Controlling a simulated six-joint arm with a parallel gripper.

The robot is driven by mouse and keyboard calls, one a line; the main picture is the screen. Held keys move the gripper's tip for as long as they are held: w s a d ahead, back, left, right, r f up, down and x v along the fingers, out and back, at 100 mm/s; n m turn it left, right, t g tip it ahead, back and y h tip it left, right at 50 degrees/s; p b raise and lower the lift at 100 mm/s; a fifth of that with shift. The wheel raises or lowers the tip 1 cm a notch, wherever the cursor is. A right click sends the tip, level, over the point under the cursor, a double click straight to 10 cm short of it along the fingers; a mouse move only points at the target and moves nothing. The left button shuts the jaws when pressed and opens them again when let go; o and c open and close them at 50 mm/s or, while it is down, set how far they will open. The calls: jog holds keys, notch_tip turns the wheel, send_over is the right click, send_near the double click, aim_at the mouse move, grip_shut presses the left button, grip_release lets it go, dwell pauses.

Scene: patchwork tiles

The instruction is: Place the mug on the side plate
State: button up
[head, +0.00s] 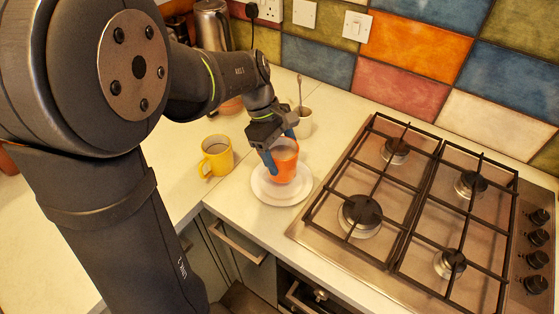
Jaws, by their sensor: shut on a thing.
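An orange mug (284,165) is over the white side plate (269,198), within the plate's outline. Whether the mug rests on the plate or hangs just above it, I cannot tell. My gripper (279,152) has blue fingers and is shut on the orange mug near its rim. A second mug, yellow (216,157), stands upright on the counter to the left of the plate.
A gas hob (410,215) with black grates lies close to the right of the plate. A white cup (303,122) with a spoon stands behind the orange mug. A metal kettle (212,25) is at the back left. The counter's front edge is near the plate.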

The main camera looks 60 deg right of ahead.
jog(key=shift+f, duration=1.8)
jog(key=shift+f, duration=0.1)
jog(key=o, duration=1.3)
jog(key=v, duration=1.2)
